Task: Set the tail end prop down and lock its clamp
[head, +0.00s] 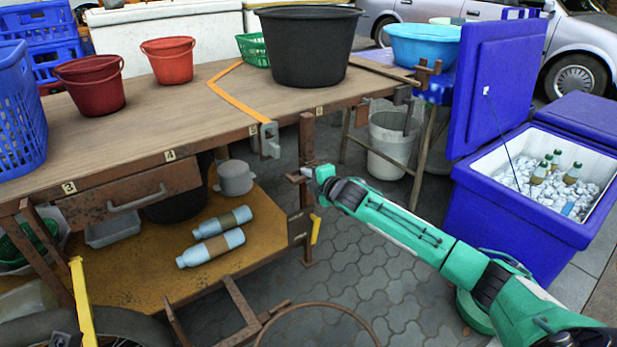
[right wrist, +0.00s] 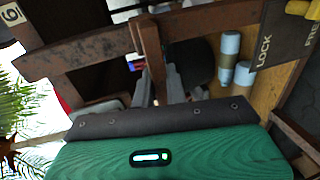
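The tail end prop (head: 307,140) is a rusty upright bar under the right end of the long wooden table (head: 200,110); its lower end is near the paving, and I cannot tell if it touches. A clamp plate (head: 298,228) with a yellow lever (head: 315,229) is low on the prop. In the right wrist view, the plate (right wrist: 277,42) reads LOCK beside a partly cut-off word, and the yellow lever (right wrist: 302,9) is at the top right corner. My right gripper (head: 304,174) has its fingers (right wrist: 160,85) on both sides of the prop's rusty tab (right wrist: 148,45). My left gripper is out of view.
Buckets and a large black tub (head: 305,48) stand on the table. Two bottles (head: 222,222) lie on the lower shelf (head: 150,275). A rusty hoop (head: 320,306) is in front. A blue cooler (head: 520,205) stands at the right. Paving shows between shelf and cooler.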

